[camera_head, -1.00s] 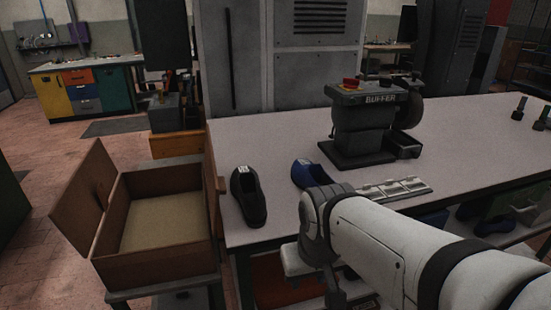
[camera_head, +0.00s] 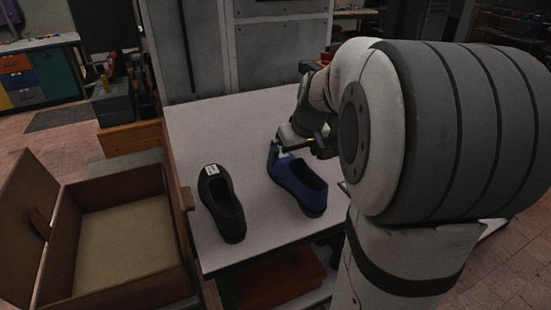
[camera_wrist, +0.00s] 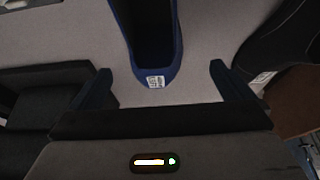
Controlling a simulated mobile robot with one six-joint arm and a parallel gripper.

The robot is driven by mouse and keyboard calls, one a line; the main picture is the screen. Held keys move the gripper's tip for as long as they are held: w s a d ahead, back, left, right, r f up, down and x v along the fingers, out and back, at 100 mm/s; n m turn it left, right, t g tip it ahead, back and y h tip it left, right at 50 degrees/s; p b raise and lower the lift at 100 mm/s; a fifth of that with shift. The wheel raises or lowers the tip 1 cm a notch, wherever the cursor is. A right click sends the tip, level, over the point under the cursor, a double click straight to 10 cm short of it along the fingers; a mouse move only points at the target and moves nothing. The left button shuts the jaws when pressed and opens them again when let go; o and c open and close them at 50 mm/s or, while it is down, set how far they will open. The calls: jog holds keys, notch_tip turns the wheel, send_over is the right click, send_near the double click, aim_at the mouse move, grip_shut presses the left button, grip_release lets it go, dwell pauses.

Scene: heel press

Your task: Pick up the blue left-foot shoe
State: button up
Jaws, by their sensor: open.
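The blue shoe (camera_head: 296,186) lies on the table just right of the black shoe (camera_head: 221,203). Its labelled end is at the back, by my gripper (camera_head: 284,150). In the wrist view the blue shoe (camera_wrist: 150,50) points its labelled end toward me, between my two open fingers (camera_wrist: 160,82), with a gap on each side. The black shoe (camera_wrist: 276,50) is just beyond the right finger there. My gripper is open and holds nothing. My arm hides part of the table to the right of the blue shoe.
An open wooden box (camera_head: 119,291) stands at the left, beside the light table (camera_head: 225,122). A dark object (camera_wrist: 40,110) fills the left of the wrist view. A grey cabinet (camera_head: 280,48) is behind the table. The table top behind the black shoe is clear.

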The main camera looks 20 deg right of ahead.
aim_at(292, 166)
jog(key=x, duration=0.6)
jog(key=shift+d+f, duration=0.3)
jog(key=shift+f, duration=0.05)
jog(key=shift+w+r, duration=0.1)
jog(key=c, duration=1.3)
